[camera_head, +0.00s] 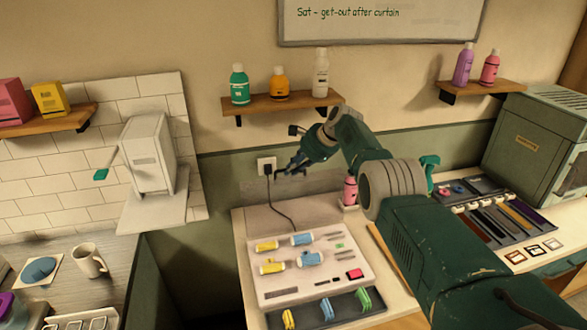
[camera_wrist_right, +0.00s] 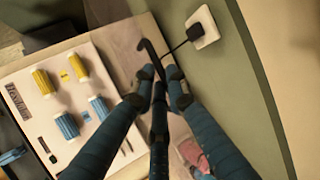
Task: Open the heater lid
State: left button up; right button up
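The heater is a white base (camera_head: 320,252) on the counter, holding yellow and blue rollers; it also shows in the right wrist view (camera_wrist_right: 98,140). A faint see-through panel, seemingly its lid (camera_head: 318,186), stands raised at the base's back edge near the wall. My right gripper (camera_head: 286,170) is above this back edge; in the right wrist view its fingertips (camera_wrist_right: 160,90) come together around a dark curved bar (camera_wrist_right: 148,52), seemingly the lid's handle. The exact contact is partly hidden by the fingers. My left gripper is not in view.
A wall socket (camera_head: 266,165) with a plugged cord is close behind my gripper. A pink bottle (camera_head: 350,190) stands right of the heater. A dark tray (camera_head: 325,308) with coloured clips lies in front. A shelf (camera_head: 280,103) with bottles hangs above.

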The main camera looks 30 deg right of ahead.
jog(key=o, duration=0.4)
jog(key=shift+w+d+r, duration=0.1)
jog(key=shift+w+r, duration=0.1)
jog(key=shift+r, duration=0.35)
jog(key=shift+o, duration=0.3)
jog(key=shift+s+f, duration=0.15)
jog(key=shift+s, duration=0.1)
jog(key=shift+s+d+r, duration=0.1)
jog(key=shift+s+r, duration=0.05)
jog(key=shift+r, duration=0.1)
jog(key=v, duration=1.1)
jog(key=shift+s+r, duration=0.2)
jog(key=shift+s, duration=0.05)
